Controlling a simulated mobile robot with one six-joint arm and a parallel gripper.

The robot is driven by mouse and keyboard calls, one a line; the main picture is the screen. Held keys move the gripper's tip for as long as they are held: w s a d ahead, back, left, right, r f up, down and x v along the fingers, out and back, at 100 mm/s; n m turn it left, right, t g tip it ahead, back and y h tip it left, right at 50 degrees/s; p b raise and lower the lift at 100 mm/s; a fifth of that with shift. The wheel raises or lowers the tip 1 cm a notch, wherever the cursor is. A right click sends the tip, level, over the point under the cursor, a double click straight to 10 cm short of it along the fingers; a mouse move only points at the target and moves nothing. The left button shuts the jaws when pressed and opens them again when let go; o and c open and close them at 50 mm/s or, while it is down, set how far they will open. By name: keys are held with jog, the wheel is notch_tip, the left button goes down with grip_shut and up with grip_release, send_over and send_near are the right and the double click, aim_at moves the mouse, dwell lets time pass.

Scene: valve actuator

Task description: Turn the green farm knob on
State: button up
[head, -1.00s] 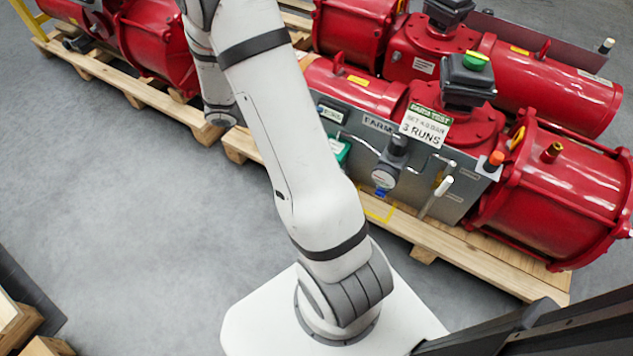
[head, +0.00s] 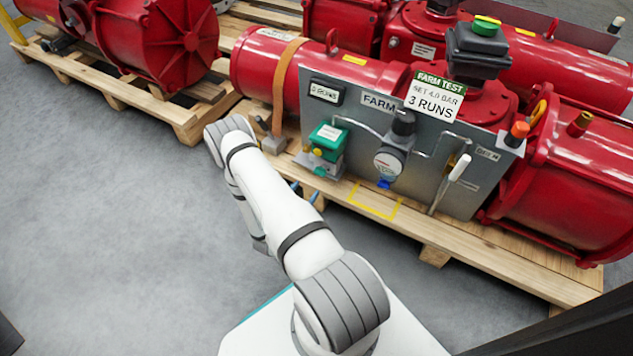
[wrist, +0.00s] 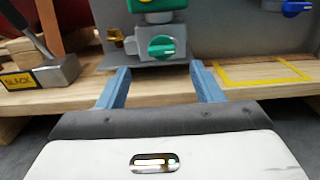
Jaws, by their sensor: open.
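In the head view my gripper (head: 306,194) is partly hidden behind my arm.
A grey block with a lever and a SLACK label (wrist: 42,76) stands left of the fingers. A brass fitting (wrist: 117,39) is beside the knob. A yellow outlined square (head: 372,200) marks the pallet. A gauge (head: 388,164) and white-handled lever (head: 455,170) are to the right.

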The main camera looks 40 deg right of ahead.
aim_at(317, 174)
jog(key=b+x, duration=0.2)
jog(key=x, duration=0.5)
jog(key=shift+w+d+f+b, duration=0.1)
jog(key=shift+d+f+b, duration=0.05)
jog(key=shift+d+b, duration=0.15)
